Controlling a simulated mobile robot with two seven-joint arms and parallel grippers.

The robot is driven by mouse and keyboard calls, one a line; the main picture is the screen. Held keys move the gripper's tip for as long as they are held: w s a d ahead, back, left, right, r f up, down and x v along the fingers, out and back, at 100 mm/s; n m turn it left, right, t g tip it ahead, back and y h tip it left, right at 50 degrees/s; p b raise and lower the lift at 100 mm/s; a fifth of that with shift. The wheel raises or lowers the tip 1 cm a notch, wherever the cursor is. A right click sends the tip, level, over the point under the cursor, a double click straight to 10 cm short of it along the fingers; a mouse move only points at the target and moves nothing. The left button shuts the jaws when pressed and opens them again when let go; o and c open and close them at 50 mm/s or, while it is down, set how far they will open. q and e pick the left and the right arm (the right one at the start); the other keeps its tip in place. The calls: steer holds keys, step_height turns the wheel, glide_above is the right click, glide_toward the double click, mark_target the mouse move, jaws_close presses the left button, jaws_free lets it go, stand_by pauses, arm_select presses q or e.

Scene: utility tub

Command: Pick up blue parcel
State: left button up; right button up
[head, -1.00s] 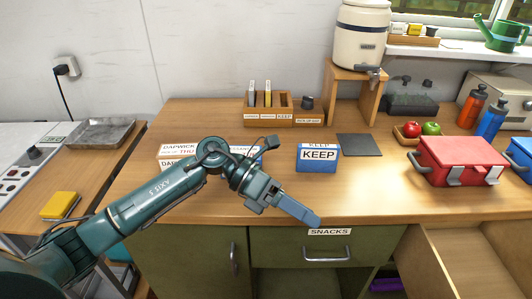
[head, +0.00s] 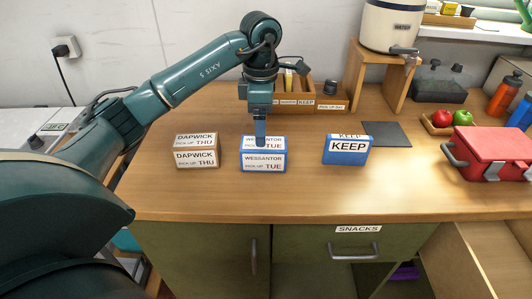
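A blue parcel (head: 263,162) stands on the wooden desk, with white labels on its top and front reading WESSANTOR, PICK UP TUE. A second blue parcel (head: 346,152) stands to its right, labelled KEEP. My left gripper (head: 261,139) points straight down over the WESSANTOR parcel. Its fingertips overlap the top of that parcel in the picture, and part of the top label is hidden. The fingers are seen edge-on, so I cannot tell how far apart they are or whether they touch the parcel. My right gripper is not in view.
A brown DAPWICK parcel (head: 196,151) stands close on the left. Behind the arm is a wooden sorter (head: 330,103). A dark mat (head: 386,134), a fruit tray (head: 440,129) and a red box (head: 490,155) are to the right. The desk's front strip is clear.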

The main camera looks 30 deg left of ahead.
mark_target(263, 151)
arm_select(q)
steer(key=f, duration=0.4)
steer(key=f+p, duration=0.1)
steer(key=f, duration=0.4)
steer(key=shift+w+d, duration=0.1)
steer(key=shift+w, duration=0.1)
steer(key=c, duration=1.2)
